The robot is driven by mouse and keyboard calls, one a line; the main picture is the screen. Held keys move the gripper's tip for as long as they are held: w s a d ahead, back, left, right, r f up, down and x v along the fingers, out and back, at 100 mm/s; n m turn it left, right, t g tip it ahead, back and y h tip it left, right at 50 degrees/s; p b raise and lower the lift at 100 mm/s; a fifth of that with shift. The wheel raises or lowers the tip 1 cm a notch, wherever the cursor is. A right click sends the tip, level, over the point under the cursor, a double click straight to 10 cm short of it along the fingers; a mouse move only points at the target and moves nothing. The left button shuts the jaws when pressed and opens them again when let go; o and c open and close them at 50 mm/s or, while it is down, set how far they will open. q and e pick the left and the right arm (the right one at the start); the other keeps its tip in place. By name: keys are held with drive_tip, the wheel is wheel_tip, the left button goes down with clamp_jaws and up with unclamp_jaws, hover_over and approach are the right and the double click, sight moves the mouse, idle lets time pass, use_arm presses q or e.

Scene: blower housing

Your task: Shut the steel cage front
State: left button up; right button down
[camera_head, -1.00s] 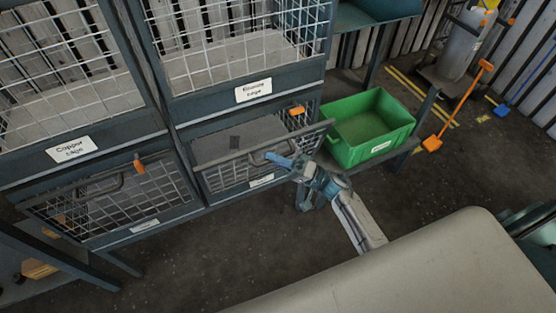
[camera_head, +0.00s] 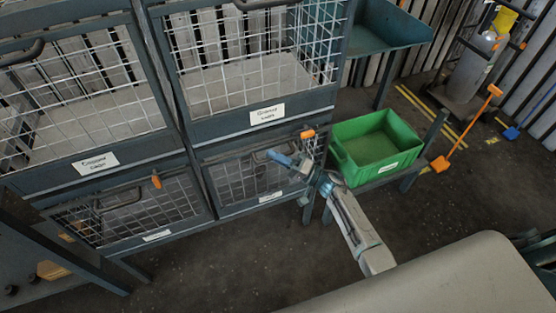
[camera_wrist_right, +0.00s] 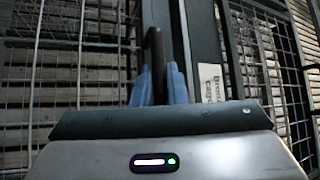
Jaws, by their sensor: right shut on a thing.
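The lower right cage front (camera_head: 236,182) is a dark-framed wire mesh panel. It stands nearly flush in its frame; a small remaining gap cannot be ruled out. Its label (camera_head: 270,197) is too small to read, so I cannot confirm it is the steel one. My right gripper (camera_head: 274,156) is at this front's upper part. In the right wrist view, the blue fingers of my right gripper (camera_wrist_right: 158,86) are shut on a dark handle bar (camera_wrist_right: 154,52). An orange latch (camera_head: 307,133) sits at the front's upper right corner. My left gripper is not in view.
The lower left cage front (camera_head: 130,216) has an orange latch (camera_head: 156,181). Labelled mesh cages stand above. A green bin (camera_head: 350,160) sits on a low shelf right of the cages, near my right arm. Dark floor (camera_head: 240,260) lies clear in front.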

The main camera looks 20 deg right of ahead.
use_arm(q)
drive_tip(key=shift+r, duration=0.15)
use_arm(e)
drive_tip(key=shift+w+r, duration=0.15)
drive_tip(key=shift+w, duration=0.15)
drive_tip(key=shift+r, duration=0.1)
drive_tip(key=c, duration=1.5)
unclamp_jaws()
drive_tip(key=shift+w, duration=0.1)
drive_tip(key=shift+c, duration=0.2)
drive_tip(key=shift+o, duration=0.4)
drive_tip(key=shift+f, duration=0.2)
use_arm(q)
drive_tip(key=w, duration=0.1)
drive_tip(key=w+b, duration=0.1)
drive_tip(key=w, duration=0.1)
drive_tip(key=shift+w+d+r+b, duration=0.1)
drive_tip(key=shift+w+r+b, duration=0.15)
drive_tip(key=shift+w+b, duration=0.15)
use_arm(e)
drive_tip(key=v, duration=1)
drive_tip(key=shift+s+d, duration=0.25)
drive_tip(key=shift+d, duration=0.05)
